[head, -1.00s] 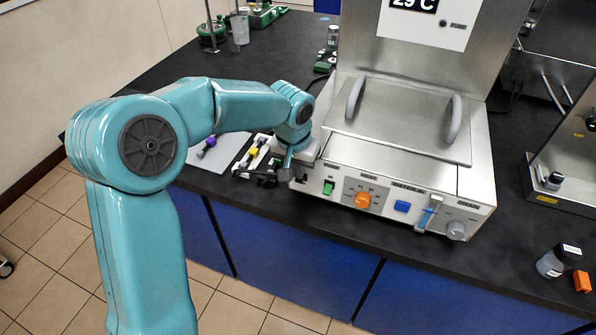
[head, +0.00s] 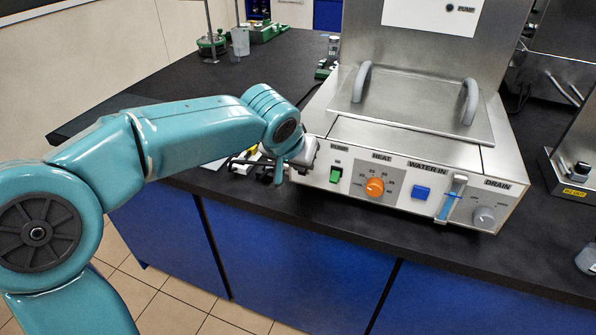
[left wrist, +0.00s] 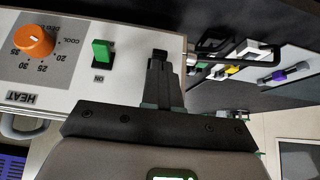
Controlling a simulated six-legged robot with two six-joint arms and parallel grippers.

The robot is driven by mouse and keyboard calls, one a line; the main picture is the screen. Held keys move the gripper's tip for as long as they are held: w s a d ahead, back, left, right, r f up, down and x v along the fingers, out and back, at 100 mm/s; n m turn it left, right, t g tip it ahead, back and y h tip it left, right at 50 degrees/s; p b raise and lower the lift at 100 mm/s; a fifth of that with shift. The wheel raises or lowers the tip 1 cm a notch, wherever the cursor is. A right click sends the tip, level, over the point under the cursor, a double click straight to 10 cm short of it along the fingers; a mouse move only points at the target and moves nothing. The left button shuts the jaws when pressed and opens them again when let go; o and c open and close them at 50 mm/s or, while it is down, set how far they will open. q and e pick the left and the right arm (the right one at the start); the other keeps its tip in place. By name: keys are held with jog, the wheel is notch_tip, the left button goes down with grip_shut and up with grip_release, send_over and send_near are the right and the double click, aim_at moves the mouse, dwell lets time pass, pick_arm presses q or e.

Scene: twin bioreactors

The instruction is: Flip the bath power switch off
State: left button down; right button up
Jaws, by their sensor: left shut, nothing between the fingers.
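The bath (head: 420,150) is a steel box with a front control panel. Its power switch is a green rocker (head: 336,175) at the panel's left end, left of the orange heat knob (head: 374,187). In the left wrist view the green switch (left wrist: 102,50) has "ON" printed beside it. My left gripper (head: 280,172) is at the panel's left end in the head view, partly hidden by its own wrist. In the wrist view its fingers (left wrist: 160,62) are shut and empty, beside the switch and apart from it in the picture. My right gripper is not seen.
A blue water-in button (head: 422,193), a blue-handled lever (head: 449,200) and a grey drain knob (head: 484,217) lie further right on the panel. A pale board with small coloured parts (left wrist: 295,65) lies beside the bath. The bench front is clear.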

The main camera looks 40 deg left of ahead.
pick_arm(q)
jog(key=shift+w+r, duration=0.15)
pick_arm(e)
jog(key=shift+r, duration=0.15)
pick_arm(q)
jog(key=shift+w+a+r+p, duration=0.2)
jog(key=shift+w+r+p, duration=0.05)
jog(key=shift+w+p, duration=0.3)
jog(key=shift+r, duration=0.1)
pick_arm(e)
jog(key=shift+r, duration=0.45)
